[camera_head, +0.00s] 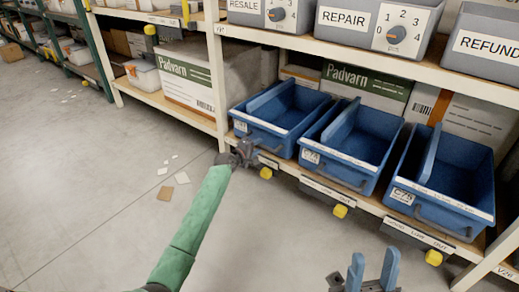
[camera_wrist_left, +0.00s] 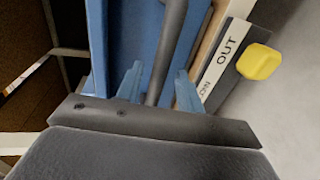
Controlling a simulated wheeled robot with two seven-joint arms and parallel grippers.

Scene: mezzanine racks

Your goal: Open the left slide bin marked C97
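Three blue slide bins stand side by side on the lower shelf. The left bin (camera_head: 283,119) has a small white label (camera_head: 240,126) on its front, too small to read surely. My left gripper (camera_head: 249,151) is at the lower front of this bin. In the left wrist view, the dark handle bar (camera_wrist_left: 172,40) of the bin runs between my two blue left fingertips (camera_wrist_left: 158,80). Gaps show beside the bar, so the gripper looks open around it. My right gripper (camera_head: 374,268) is open and empty at the bottom of the head view, below the bins.
The middle bin (camera_head: 345,165) and right bin (camera_head: 455,205) stand to the right. Yellow knobs (camera_head: 340,211) and printed strips line the shelf edge (camera_head: 315,183). Grey bins (camera_head: 345,45) stand on the shelf above. Clear floor (camera_head: 80,170) lies left, with some scraps.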

